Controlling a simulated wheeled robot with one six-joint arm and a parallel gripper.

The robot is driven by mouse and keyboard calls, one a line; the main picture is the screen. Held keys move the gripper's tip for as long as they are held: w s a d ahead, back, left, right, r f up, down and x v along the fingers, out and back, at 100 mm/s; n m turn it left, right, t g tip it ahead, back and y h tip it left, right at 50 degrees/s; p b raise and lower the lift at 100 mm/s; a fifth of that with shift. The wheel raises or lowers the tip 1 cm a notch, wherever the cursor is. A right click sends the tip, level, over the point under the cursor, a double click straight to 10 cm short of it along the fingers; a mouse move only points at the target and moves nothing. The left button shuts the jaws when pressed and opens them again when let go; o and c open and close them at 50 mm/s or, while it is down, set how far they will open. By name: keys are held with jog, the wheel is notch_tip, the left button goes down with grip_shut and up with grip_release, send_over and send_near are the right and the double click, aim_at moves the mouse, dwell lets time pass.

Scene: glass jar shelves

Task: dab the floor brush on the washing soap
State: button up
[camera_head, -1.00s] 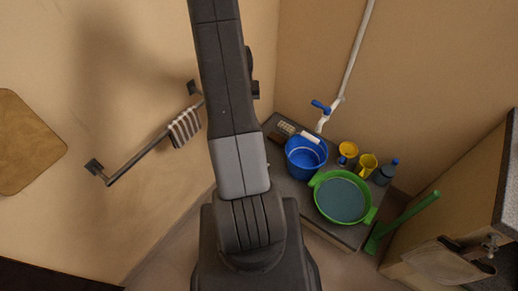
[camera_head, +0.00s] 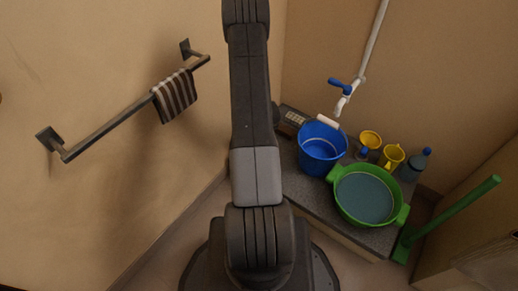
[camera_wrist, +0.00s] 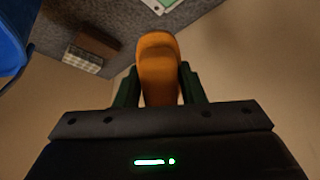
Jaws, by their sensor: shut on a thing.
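My gripper (camera_wrist: 158,88) is shut on an orange, rounded, oblong thing, which looks like the back of the floor brush (camera_wrist: 158,60). Its underside and any bristles are hidden. The brush is held in the air, with the grey slab beyond it in the wrist view. I cannot pick out the washing soap for certain. A white and green flat thing (camera_wrist: 155,4) is cut off at the top of the wrist view. A brown block with a pale, gridded part (camera_wrist: 92,48) lies on the slab; its pale part shows in the head view (camera_head: 293,117). My gripper is out of the head view.
A blue bucket (camera_head: 321,152) stands on the grey slab (camera_head: 315,194) beside a green basin (camera_head: 339,206) of water. Yellow mugs (camera_head: 391,157), a dark bottle (camera_head: 415,165) and a tap (camera_head: 342,90) are close by. A towel bar (camera_head: 105,124) juts from the left wall.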

jog(key=shift+n+t+y, duration=0.3)
jog(key=shift+t+y, duration=0.1)
jog(key=f+b, duration=0.1)
jog(key=f, duration=0.3)
jog(key=a+f+b, duration=0.1)
jog(key=shift+w+f+b, duration=0.1)
jog(key=shift+f+b, duration=0.25)
jog(key=shift+f, duration=0.05)
jog(key=shift+d, duration=0.1)
notch_tip(320, 180, down, 7)
jog(key=b, duration=0.6)
jog(key=shift+f+b, duration=0.55)
jog(key=shift+b, duration=0.4)
dwell(2.2)
jog(key=shift+r, duration=0.15)
notch_tip(320, 180, up, 7)
jog(key=p, duration=0.4)
jog(key=shift+p, duration=0.3)
dwell(0.6)
